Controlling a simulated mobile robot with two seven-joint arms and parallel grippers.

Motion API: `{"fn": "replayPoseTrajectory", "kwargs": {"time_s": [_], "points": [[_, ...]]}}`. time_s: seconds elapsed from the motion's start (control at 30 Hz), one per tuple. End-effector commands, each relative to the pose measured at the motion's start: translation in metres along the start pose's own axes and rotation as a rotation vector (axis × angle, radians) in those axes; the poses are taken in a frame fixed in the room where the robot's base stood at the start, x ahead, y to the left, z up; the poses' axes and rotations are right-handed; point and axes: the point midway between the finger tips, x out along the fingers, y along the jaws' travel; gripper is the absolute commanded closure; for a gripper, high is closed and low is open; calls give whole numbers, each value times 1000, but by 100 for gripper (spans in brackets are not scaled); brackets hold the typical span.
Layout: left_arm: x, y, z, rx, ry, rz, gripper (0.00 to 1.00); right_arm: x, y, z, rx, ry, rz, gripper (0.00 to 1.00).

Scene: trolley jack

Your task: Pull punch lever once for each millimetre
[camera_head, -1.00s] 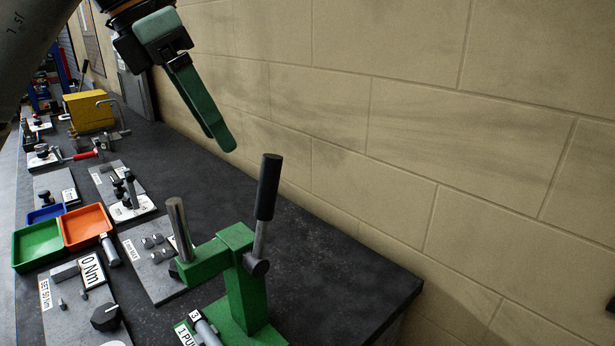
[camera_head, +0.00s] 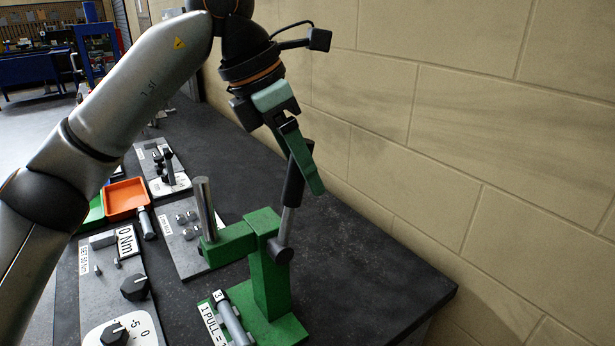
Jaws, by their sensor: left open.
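The green punch press (camera_head: 268,283) stands near the front right of the dark bench. Its lever (camera_head: 293,188), a metal rod with a black grip, stands up from the pivot on the press and leans slightly right. A label reading "1 PULL =" (camera_head: 214,324) and a small cylinder marked 3 (camera_head: 230,322) are at its base. My left gripper (camera_head: 305,165) is open, at the upper part of the lever. Its green fingers overlap the black grip in the picture; whether they touch it I cannot tell. My right gripper is not in view.
A torque plate marked 0 Nm (camera_head: 112,270) with black knobs lies left of the press. An orange tray (camera_head: 125,198) and a plate with several studs (camera_head: 180,240) sit behind. The beige block wall (camera_head: 460,140) runs along the right. The bench right of the press is clear.

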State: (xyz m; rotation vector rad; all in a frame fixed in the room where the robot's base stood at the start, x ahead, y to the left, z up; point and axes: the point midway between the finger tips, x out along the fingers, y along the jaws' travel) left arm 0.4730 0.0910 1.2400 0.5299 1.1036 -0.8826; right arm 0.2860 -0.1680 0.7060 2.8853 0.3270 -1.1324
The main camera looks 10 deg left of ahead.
Motion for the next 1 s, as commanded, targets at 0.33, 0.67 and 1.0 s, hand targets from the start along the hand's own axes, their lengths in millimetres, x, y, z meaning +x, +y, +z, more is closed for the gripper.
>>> {"fn": "replayPoseTrajectory", "kwargs": {"time_s": [0.33,0.67,1.0], "points": [[21,0,0,0,0,0,36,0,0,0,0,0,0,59],[20,0,0,0,0,0,54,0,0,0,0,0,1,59],[20,0,0,1,0,0,92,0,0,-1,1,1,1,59]]}}
